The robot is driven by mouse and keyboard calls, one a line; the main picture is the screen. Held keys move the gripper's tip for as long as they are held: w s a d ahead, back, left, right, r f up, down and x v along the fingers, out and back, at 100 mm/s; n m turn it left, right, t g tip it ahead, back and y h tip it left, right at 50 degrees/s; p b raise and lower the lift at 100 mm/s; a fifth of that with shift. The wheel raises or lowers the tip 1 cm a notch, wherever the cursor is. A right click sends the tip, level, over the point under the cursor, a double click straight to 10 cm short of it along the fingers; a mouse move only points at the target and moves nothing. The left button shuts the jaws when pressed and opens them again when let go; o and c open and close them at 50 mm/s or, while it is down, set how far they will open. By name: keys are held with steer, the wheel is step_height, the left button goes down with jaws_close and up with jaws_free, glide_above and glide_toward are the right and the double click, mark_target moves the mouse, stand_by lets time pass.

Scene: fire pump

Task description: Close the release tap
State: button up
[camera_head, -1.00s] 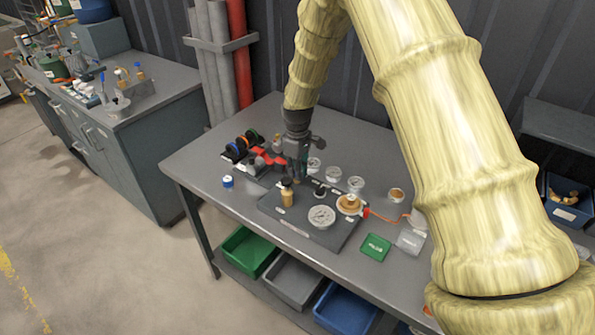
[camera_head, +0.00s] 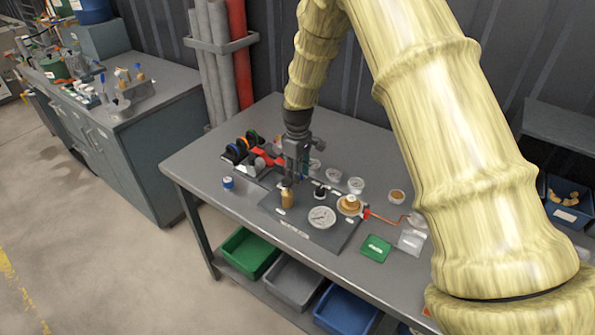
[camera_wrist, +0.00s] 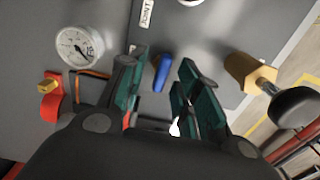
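A small blue lever (camera_wrist: 161,73) stands out from a grey plate in the wrist view, in the gap between my fingertips. It appears to be the release tap's handle, though no readable label confirms this. My gripper (camera_wrist: 162,88) is open, with a teal-padded finger on either side of the lever. I cannot tell whether either pad touches it. In the head view my gripper (camera_head: 298,176) is low over the back of the dark board (camera_head: 300,232), beside a brass fitting (camera_head: 287,198) with a dark top. The fingertips are mostly hidden there.
In the wrist view the brass fitting with a black knob (camera_wrist: 292,106) is right of my fingers. A round gauge (camera_wrist: 80,47) and a red part (camera_wrist: 49,104) are at left. On the bench are another gauge (camera_head: 321,217), clear dishes (camera_head: 355,185) and a green card (camera_head: 376,248).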

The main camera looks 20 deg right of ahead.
step_height(320, 180, up, 12)
stand_by(0.8)
